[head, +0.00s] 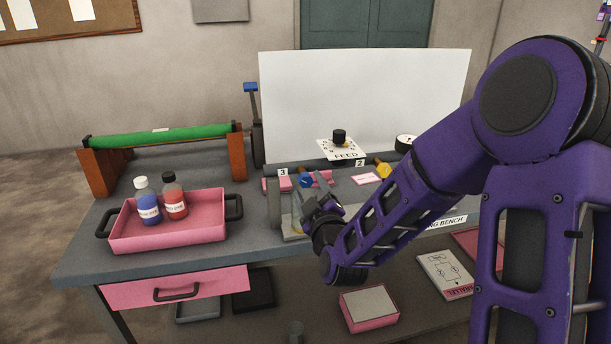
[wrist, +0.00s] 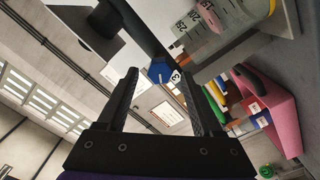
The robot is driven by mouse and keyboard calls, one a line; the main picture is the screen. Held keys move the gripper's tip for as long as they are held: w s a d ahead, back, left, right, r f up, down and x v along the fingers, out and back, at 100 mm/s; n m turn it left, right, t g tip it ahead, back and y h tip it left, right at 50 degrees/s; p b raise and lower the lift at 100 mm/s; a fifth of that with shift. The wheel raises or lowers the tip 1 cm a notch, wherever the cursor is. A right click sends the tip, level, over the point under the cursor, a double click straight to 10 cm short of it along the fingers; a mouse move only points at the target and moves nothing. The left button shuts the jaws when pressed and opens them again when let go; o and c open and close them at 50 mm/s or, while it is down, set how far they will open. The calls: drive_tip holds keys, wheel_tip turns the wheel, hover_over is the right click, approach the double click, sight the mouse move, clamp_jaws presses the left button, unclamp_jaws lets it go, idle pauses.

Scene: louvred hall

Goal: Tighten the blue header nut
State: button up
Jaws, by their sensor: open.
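The blue header nut (head: 305,181) shows on the bench beside the label marked 3, just beyond my gripper. In the wrist view a blue nut (wrist: 160,72) lies between and beyond the two fingertips, next to a label with a 3. My gripper (wrist: 155,82) is open, with its fingers on either side of that line of sight and nothing between them. In the head view my gripper (head: 312,202) is small and partly hidden by my wrist, close in front of the nut. I see no contact with the nut.
A clear graduated vessel (wrist: 215,22) is close by at the wrist view's top right. A pink tray (head: 168,232) with blue and red bottles stands left. A yellow fitting (head: 383,168) sits by label 2. The FEED dial (head: 339,140) is behind, before a white panel (head: 365,90).

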sight(307, 182)
drive_tip(key=shift+x, duration=0.85)
drive_tip(key=shift+b+x, duration=0.45)
drive_tip(key=shift+x, duration=0.45)
clamp_jaws()
idle(0.4)
